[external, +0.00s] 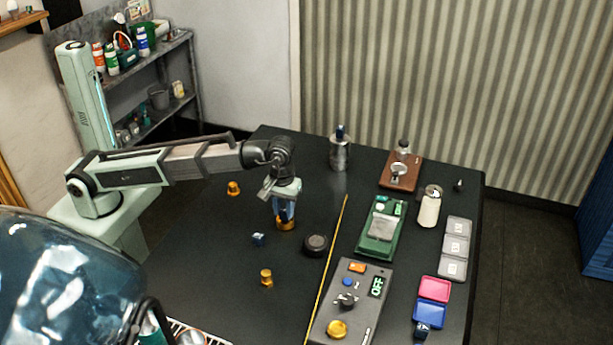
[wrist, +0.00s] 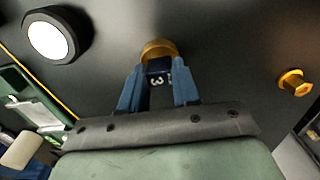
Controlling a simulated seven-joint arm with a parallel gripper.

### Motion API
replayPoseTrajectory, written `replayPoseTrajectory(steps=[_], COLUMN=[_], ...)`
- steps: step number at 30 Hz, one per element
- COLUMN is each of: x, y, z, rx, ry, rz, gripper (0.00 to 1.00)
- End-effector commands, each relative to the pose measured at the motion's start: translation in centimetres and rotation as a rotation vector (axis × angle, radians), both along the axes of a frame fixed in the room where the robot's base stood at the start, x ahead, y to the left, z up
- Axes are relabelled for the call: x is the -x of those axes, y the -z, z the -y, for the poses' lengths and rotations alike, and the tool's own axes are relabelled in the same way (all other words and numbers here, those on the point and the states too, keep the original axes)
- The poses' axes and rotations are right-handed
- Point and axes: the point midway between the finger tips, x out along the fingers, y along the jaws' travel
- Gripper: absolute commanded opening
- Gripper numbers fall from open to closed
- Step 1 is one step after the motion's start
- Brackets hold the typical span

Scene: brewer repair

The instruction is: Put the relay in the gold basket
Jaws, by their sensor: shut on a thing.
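My gripper (external: 285,212) points down at the middle of the table, its blue fingers shut on a small dark blue block (wrist: 158,79) with white markings. The block looks like the relay. A round gold piece (wrist: 158,47), which may be the gold basket, shows just beyond the fingertips. It also shows under my gripper in the external view (external: 286,225). The block lines up with it, but I cannot tell whether it is inside it or only above it. The fingers hide much of both.
Gold pieces (external: 233,188) (external: 266,277), a small blue block (external: 258,239) and a round black piece (external: 316,244) stand around my gripper. To the right are a yellow rod (external: 327,265), a green device (external: 381,228) and a control box (external: 350,306). The table's left part is mostly clear.

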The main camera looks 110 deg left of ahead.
Motion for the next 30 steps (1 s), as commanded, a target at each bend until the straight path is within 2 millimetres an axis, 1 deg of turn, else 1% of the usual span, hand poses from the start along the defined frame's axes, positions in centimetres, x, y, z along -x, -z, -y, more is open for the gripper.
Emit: replayPoseTrajectory(steps=[3, 6, 18, 19, 28, 30], x=[0.0, 0.0, 0.0, 0.0, 0.0, 0.0], y=[0.8, 1.2, 1.5, 1.5, 1.5, 1.5], z=[0.0, 0.0, 0.0, 0.0, 0.0, 0.0], rx=[0.000, 0.000, 0.000, 0.000, 0.000, 0.000], ry=[0.000, 0.000, 0.000, 0.000, 0.000, 0.000], rz=[0.000, 0.000, 0.000, 0.000, 0.000, 0.000], gripper=[0.02, 0.02, 0.02, 0.32, 0.60, 0.61])
